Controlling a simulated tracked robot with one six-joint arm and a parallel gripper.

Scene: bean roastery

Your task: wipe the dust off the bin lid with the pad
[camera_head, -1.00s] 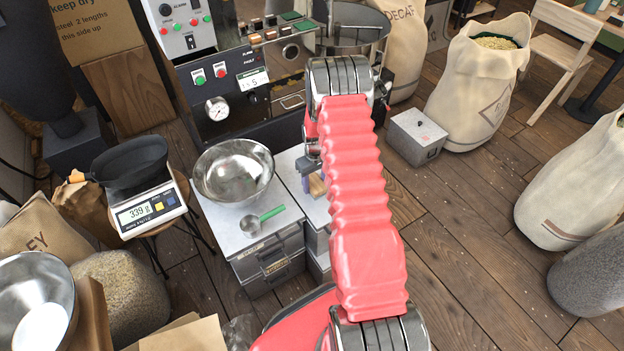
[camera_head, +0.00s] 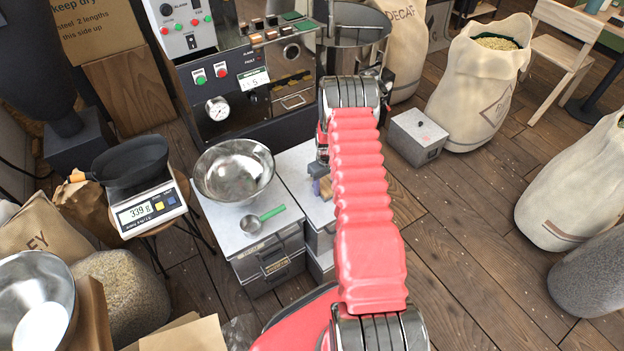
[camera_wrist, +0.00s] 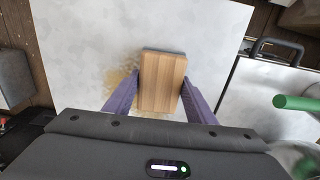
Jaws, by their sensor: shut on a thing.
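My gripper (camera_wrist: 160,98) is shut on the pad, a wooden block (camera_wrist: 162,80), with a purple finger on each side of it. The pad is over the pale grey bin lid (camera_wrist: 90,35); I cannot tell whether it touches. Tan dust (camera_wrist: 121,85) shows on the lid, mostly just left of the pad, with a little above it. In the head view the pad (camera_head: 326,187) is small and partly hidden by my red arm, and the bin lid (camera_head: 298,163) is also partly covered by the arm.
A second bin beside it carries a steel bowl (camera_head: 234,170) and a green-handled scoop (camera_head: 262,219); the green handle (camera_wrist: 296,103) and a dark bin handle (camera_wrist: 276,50) show at the wrist view's right. A grey box (camera_head: 417,136) stands on the floor to the right.

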